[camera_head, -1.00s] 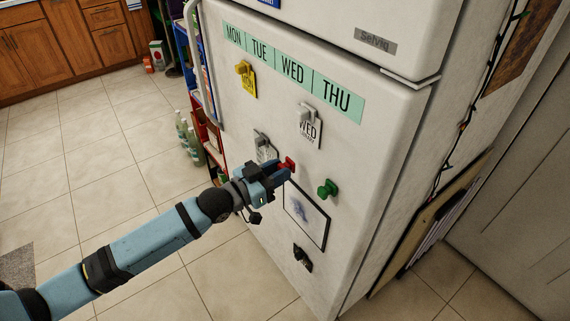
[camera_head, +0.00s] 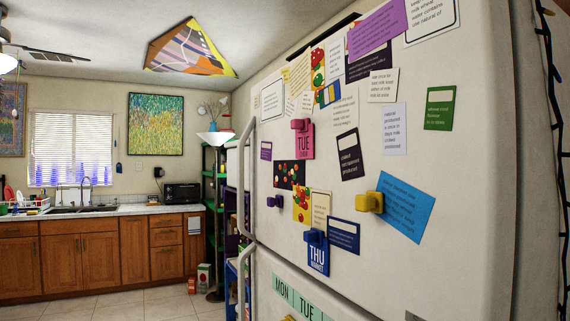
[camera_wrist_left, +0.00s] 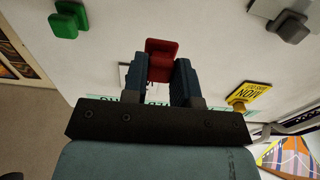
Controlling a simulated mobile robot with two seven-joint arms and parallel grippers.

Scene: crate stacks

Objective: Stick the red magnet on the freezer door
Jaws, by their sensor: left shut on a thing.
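The red magnet (camera_wrist_left: 162,47) is between the dark blue fingers of my left gripper (camera_wrist_left: 160,72) in the left wrist view. The gripper is shut on it. The white lower door lies behind the magnet; I cannot tell whether the two touch. The upper door (camera_head: 470,180), which I take as the freezer door, fills the right of the head view. It carries many notes and several magnets: pink (camera_head: 300,125), purple (camera_head: 275,201), blue (camera_head: 315,237) and yellow (camera_head: 369,202). Neither gripper shows in the head view.
A green-blue day strip (camera_head: 300,299) is on the lower door. In the left wrist view are a green magnet (camera_wrist_left: 66,23), a grey magnet (camera_wrist_left: 289,28) and a yellow magnet (camera_wrist_left: 238,102). A long handle (camera_head: 249,180) runs along the upper door's left edge. The upper door's lower right is bare.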

